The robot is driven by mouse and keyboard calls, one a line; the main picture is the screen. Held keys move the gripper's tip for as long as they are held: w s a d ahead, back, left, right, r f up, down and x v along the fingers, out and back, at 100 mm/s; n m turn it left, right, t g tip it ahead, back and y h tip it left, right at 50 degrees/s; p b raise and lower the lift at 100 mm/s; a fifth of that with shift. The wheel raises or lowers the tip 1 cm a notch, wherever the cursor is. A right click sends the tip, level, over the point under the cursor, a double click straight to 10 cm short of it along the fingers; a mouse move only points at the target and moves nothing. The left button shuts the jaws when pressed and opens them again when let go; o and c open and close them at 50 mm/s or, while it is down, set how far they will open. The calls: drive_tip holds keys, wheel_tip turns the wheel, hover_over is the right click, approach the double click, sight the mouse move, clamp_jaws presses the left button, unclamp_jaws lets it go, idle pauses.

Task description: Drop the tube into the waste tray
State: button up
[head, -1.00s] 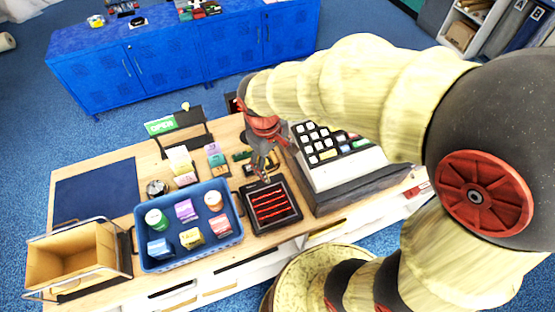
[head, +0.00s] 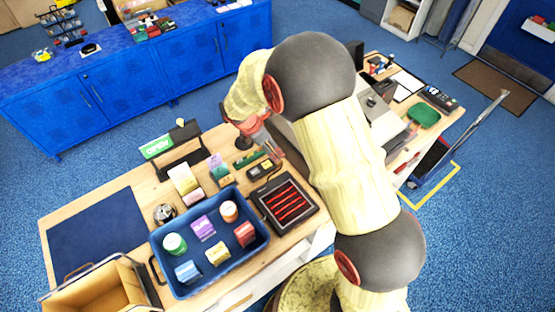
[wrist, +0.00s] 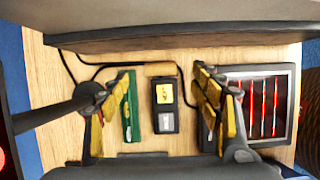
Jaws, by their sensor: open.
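My gripper (head: 258,143) is open and empty above the counter, left of the cash register. In the wrist view its fingers (wrist: 160,108) stand apart on both sides of a black device with a yellow label (wrist: 164,106). A blue tray (head: 206,279) holds several small boxes and round containers. A black tray-like unit with red bars (head: 287,201) sits right of it. I cannot tell which one is the waste tray.
A green strip (wrist: 131,106) lies beside the device, with a black cable behind it. Small cartons (head: 184,179) and an OPEN sign (head: 157,146) stand left of the gripper. A wooden bin (head: 95,292) is at front left. A dark blue mat (head: 97,230) lies bare.

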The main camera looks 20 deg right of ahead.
drive_tip(key=shift+d+f, duration=0.15)
drive_tip(key=shift+f, duration=0.4)
drive_tip(key=x, duration=0.4)
drive_tip(key=b+x, duration=0.1)
drive_tip(key=x, duration=0.1)
drive_tip(key=shift+f, duration=0.35)
drive_tip(key=shift+c, duration=1.3)
drive_tip(key=c, duration=0.6)
